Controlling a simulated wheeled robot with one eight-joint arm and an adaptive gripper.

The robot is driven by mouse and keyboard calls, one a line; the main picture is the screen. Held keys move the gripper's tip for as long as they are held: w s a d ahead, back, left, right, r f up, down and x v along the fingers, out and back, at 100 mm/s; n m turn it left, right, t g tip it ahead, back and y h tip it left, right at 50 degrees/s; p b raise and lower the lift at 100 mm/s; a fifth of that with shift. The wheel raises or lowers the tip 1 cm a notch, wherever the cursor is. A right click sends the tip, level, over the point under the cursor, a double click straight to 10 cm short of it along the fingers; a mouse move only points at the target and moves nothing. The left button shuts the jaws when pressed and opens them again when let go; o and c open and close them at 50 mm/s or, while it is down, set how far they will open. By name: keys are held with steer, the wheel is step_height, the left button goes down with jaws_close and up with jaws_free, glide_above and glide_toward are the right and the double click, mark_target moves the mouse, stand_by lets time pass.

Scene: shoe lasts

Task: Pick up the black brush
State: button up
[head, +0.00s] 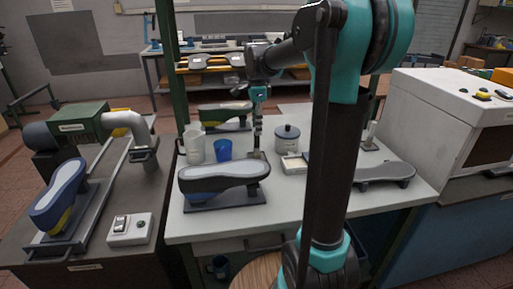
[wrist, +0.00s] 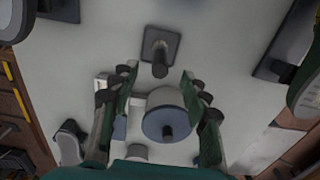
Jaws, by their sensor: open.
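My gripper (head: 258,95) hangs above the work table, behind the front shoe last. In the wrist view my gripper (wrist: 160,77) is open, its fingers apart with nothing held. A grey lidded pot (head: 287,138) stands to its right; in the wrist view the pot (wrist: 166,112) shows below, between the fingers, with a short dark knob or handle on top. A dark post on a square plate (wrist: 150,40) shows just ahead of the fingertips. I cannot make out a clear black brush; whether the dark handle or the post is it, I cannot tell.
A blue cup (head: 222,150), a white cup (head: 194,145) and a small tray (head: 293,164) are nearby.

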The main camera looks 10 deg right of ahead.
mark_target(257, 147)
steer(key=shift+f, duration=4)
steer(key=shift+c, duration=0.2)
jaws_close()
